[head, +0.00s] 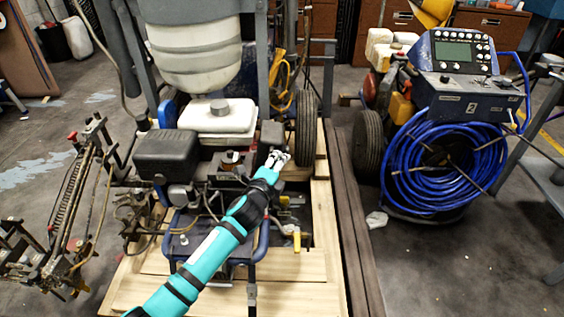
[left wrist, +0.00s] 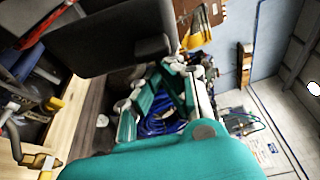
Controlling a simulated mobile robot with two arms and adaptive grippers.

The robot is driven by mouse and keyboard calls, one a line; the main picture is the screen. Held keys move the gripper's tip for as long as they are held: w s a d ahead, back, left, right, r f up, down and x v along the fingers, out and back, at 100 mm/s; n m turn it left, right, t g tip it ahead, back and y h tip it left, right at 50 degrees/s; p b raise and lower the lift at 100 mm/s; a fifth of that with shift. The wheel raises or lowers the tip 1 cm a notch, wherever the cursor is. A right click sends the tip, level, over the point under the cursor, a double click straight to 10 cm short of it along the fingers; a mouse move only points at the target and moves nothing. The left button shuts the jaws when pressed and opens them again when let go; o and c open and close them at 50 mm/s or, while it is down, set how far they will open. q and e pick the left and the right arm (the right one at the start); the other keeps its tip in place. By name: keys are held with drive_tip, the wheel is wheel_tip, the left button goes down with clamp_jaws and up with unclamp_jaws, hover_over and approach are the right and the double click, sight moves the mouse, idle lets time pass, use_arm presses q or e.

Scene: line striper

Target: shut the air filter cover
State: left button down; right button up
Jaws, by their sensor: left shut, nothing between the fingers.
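My left gripper (head: 278,158) is shut and empty, reaching in from the bottom over the engine. A dark grey box-like part (head: 271,133), which may be the air filter cover, stands just beyond its fingertips. In the left wrist view a large dark grey panel (left wrist: 105,42) lies right beside the closed fingertips (left wrist: 170,65); I cannot tell if they touch. I cannot tell clearly how far the cover stands open. A black ribbed box (head: 166,152) sits on the engine's left side. My right gripper is not in view.
A white fuel tank (head: 218,116) and a large pale container (head: 194,52) stand behind the engine. A black wheel (head: 306,128) is close on the right. A blue hose reel (head: 440,165) stands farther right. The wooden pallet (head: 310,285) is bare in front.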

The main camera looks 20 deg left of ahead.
sight(266, 143)
use_arm(q)
drive_tip(key=a+r+n, duration=0.1)
drive_tip(key=s+a+r+n+t, duration=0.1)
drive_tip(key=a+n, duration=0.2)
drive_tip(key=a, duration=0.1)
drive_tip(key=shift+s+r+n+t, duration=0.2)
drive_tip(key=shift+r+n+t, duration=0.1)
drive_tip(key=shift+r+n, duration=0.1)
drive_tip(key=s+a+f+n+t+y+b, duration=0.1)
drive_tip(key=s+a+f+n+y+b, duration=0.1)
drive_tip(key=a+n, duration=0.5)
drive_tip(key=s+a+f+n+y+b, duration=0.2)
drive_tip(key=a+n+y, duration=0.3)
drive_tip(key=n, duration=0.7)
drive_tip(key=shift+a+f+t, duration=0.4)
drive_tip(key=shift+a+f, duration=0.4)
drive_tip(key=shift+a, duration=0.45)
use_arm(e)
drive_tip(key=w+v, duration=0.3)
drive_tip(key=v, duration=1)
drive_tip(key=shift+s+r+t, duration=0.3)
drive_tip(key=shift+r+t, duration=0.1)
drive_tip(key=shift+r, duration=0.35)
use_arm(q)
drive_tip(key=shift+s+n, duration=0.15)
drive_tip(key=shift+n, duration=0.15)
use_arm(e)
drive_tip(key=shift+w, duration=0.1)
